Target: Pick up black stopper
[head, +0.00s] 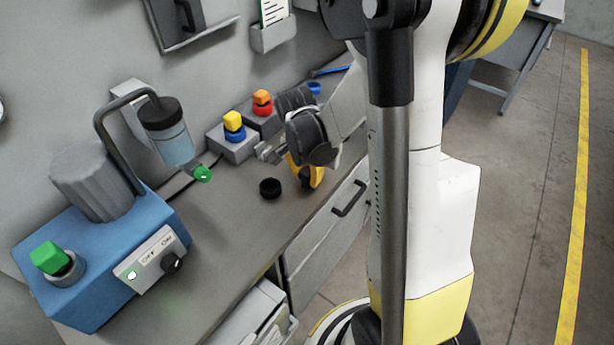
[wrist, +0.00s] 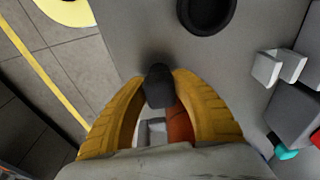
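A dark stopper (wrist: 158,88) stands between my gripper's fingertips in the wrist view, with a dark shadow on the bench beside it. My gripper (wrist: 160,82) has yellow fingers that come in against both sides of the stopper. In the head view my gripper (head: 307,178) points down at the bench near its front edge. The stopper's dark end (head: 304,183) shows low between the fingers there, partly hidden. I cannot tell whether the stopper is clear of the bench.
Grey blocks with yellow (head: 233,120) and red (head: 262,103) tops stand behind. A blue machine (head: 100,255) fills the bench's left end.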

